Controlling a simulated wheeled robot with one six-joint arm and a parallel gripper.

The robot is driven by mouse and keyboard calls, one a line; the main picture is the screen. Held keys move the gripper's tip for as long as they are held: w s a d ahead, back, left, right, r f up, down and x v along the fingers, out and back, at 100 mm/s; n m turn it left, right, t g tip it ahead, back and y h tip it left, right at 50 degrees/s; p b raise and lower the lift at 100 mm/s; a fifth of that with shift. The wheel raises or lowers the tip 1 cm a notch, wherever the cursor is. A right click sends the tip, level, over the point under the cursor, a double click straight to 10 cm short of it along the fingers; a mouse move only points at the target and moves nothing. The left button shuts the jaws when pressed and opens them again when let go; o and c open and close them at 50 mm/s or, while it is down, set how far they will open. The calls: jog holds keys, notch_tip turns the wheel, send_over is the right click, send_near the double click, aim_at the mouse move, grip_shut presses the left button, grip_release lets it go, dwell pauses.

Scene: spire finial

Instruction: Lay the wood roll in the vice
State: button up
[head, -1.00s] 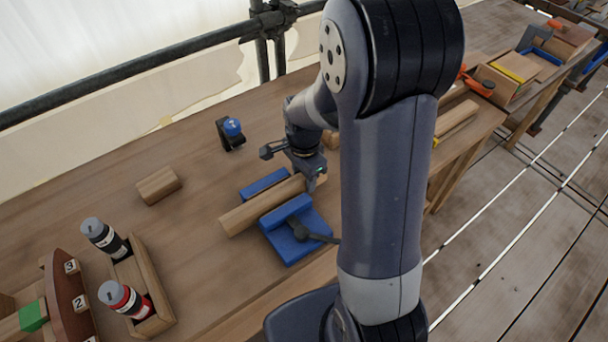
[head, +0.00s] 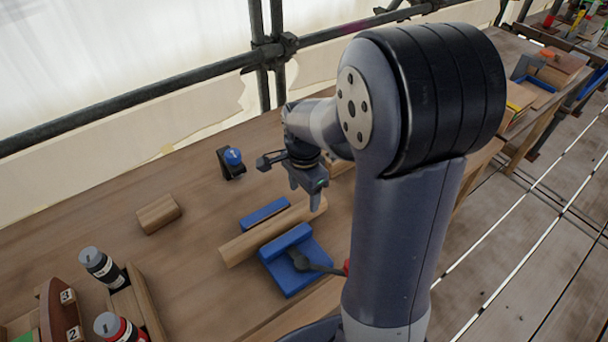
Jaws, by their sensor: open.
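The wood roll (head: 258,236), a long pale rod, lies between the two blue jaws of the vice (head: 291,272) on the bench. Its left end sticks out past the jaws, and its right end reaches below my gripper. The vice has a dark handle at its right side. My gripper (head: 305,196) is open and points down, above the right end of the roll. It appears clear of the roll, with nothing between its fingers.
A wood block (head: 159,214) and a blue-topped dark device (head: 231,161) stand farther back. Bottles (head: 103,266) in a wooden holder are at the lower left. A scaffold rail (head: 150,82) runs behind the bench. Bare bench lies left of the vice.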

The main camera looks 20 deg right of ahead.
notch_tip(320, 180, up, 6)
jog(key=shift+r, duration=0.2)
